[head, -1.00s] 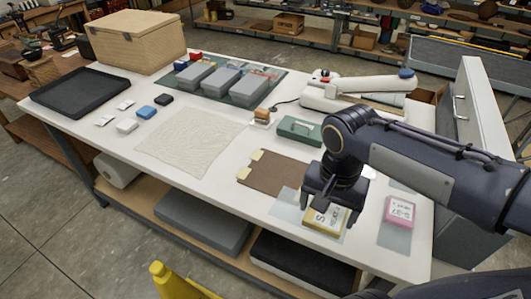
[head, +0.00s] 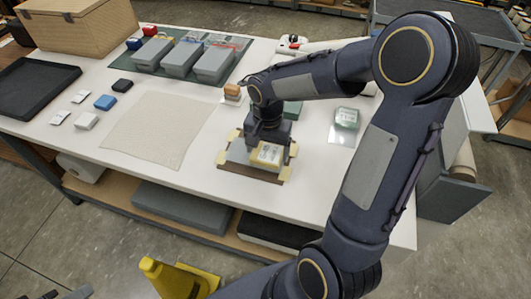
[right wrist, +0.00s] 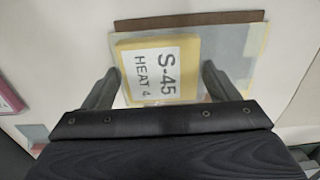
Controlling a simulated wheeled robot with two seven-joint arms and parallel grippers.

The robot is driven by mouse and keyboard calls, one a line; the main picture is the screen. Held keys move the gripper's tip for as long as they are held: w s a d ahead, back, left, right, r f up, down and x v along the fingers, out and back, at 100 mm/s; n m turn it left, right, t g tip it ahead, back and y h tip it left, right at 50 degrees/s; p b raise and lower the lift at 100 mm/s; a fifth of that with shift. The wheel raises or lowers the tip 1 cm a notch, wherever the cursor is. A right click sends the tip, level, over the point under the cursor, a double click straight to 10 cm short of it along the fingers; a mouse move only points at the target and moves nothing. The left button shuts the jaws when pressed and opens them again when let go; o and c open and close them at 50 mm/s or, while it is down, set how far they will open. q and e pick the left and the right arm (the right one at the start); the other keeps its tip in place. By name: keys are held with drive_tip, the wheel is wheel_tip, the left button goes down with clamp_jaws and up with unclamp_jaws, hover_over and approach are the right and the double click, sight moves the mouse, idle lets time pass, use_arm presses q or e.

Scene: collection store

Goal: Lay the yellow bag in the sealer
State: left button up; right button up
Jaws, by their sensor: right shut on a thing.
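The yellow bag (head: 268,154) is a clear bag with a yellow block labelled "S-45 HEAT 4". It also shows in the right wrist view (right wrist: 158,70). My right gripper (head: 265,140) is shut on it, with one finger at each side of the block (right wrist: 160,90). The bag is over the brown board with pale yellow tabs (head: 222,158); I cannot tell whether it touches the board. My left gripper is not in view.
A green packet (head: 347,117) lies right of the board. A pink packet (right wrist: 8,95) is at the wrist view's left edge. Grey boxes (head: 213,62) stand behind. A yellow object (head: 172,275) is on the floor.

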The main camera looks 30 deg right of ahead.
sight(266, 149)
drive_tip(key=shift+w+f, duration=0.45)
drive_tip(key=shift+f, duration=0.1)
wheel_tip(266, 149, down, 3)
drive_tip(key=shift+w+f, duration=0.1)
drive_tip(key=shift+f, duration=0.05)
